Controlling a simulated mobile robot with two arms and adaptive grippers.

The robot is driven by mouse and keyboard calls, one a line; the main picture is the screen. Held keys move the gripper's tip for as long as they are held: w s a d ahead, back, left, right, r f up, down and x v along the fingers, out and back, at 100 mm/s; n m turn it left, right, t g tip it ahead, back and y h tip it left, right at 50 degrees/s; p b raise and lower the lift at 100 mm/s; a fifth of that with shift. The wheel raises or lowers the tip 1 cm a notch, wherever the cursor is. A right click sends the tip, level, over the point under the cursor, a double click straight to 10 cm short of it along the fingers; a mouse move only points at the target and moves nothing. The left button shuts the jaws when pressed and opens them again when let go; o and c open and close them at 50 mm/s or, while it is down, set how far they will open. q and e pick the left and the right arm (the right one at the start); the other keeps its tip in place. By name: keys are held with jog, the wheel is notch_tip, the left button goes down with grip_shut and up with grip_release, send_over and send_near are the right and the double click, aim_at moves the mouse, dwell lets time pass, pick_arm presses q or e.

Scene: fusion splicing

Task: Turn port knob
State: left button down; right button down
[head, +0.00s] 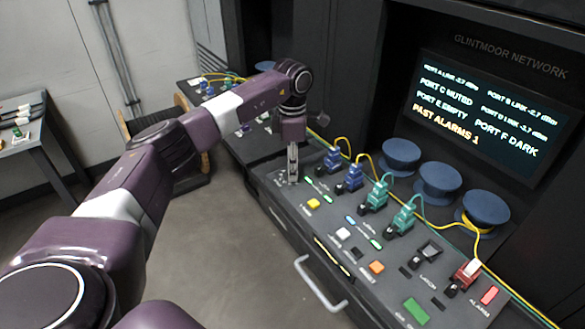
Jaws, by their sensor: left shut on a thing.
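My left gripper (293,180) points straight down at the far left end of the dark console (325,235). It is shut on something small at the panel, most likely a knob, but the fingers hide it. To its right stands a row of ports with small dark knobs at their front: blue plugs (349,178), teal-green plugs (375,195) and a red plug (468,271). The screen (487,112) reads links on some ports, "Port C muted", "Port E empty", "Port F dark" and "Past alarms 1". My right gripper is not in view.
Blue round spools (438,179) and yellow and green cables stand behind the ports. Yellow (313,203), white, orange (376,267) and green (417,310) buttons lie along the front. A metal handle (318,287) sticks out below.

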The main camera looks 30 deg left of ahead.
pick_arm(q)
jog(key=m, duration=0.6)
jog(key=shift+m+b, duration=0.3)
jog(key=shift+b, duration=0.05)
jog(key=m, duration=0.5)
jog(key=shift+r, duration=0.1)
jog(key=shift+w+m, duration=0.1)
jog(key=shift+m, duration=0.5)
jog(key=c, duration=1.6)
grip_release()
notch_tip(320, 180, up, 12)
